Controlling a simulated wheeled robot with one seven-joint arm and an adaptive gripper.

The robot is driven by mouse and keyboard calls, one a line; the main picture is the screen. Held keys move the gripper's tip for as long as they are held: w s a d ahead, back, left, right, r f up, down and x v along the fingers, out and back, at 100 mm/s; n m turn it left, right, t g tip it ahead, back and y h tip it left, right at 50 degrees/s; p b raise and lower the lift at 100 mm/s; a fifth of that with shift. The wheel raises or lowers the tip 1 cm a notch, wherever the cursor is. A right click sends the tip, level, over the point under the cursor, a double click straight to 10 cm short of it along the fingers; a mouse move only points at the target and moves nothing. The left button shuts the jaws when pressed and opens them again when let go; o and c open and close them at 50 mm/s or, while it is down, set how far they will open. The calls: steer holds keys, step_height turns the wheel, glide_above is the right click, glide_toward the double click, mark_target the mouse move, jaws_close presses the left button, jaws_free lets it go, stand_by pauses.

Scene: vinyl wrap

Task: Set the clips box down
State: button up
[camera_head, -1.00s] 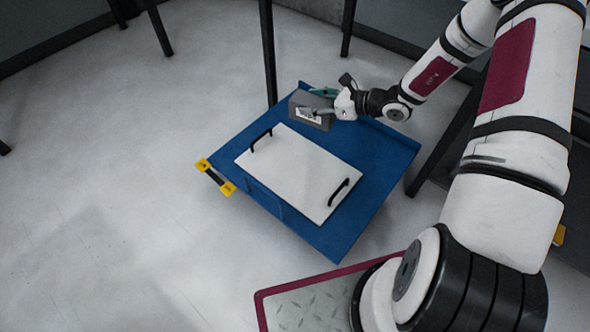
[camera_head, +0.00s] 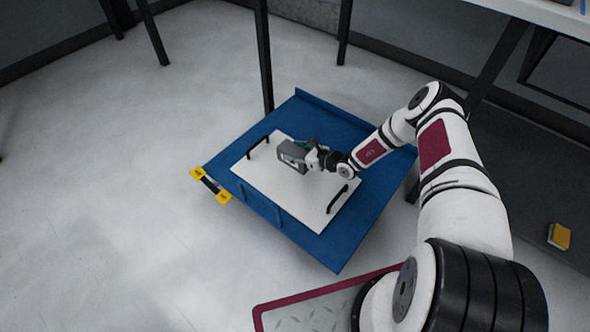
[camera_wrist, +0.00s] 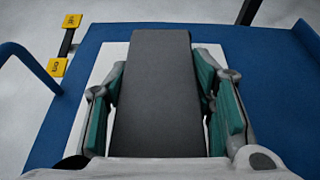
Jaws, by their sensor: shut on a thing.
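The clips box is a dark grey box (camera_head: 292,155) with a pale label on one side. It shows from above as a long grey face in the wrist view (camera_wrist: 158,90). My gripper (camera_head: 308,160) is shut on it, with a green-padded finger on each side in the wrist view (camera_wrist: 160,105). The box is over the white tray (camera_head: 290,197), which has two black handles and lies on a blue platform (camera_head: 340,235). I cannot tell whether the box touches the tray. The box hides much of the tray in the wrist view.
A yellow-ended black piece (camera_head: 211,185) is at the platform's left edge. A dark post (camera_head: 264,60) stands behind the platform. A yellow block (camera_head: 559,236) lies at the right. The near part of the tray is bare, and open floor lies to the left.

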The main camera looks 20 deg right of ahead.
steer(key=shift+f+b, duration=1.7)
steer(key=shift+f, duration=1.85)
steer(key=shift+f, duration=0.1)
steer(key=o, duration=1.3)
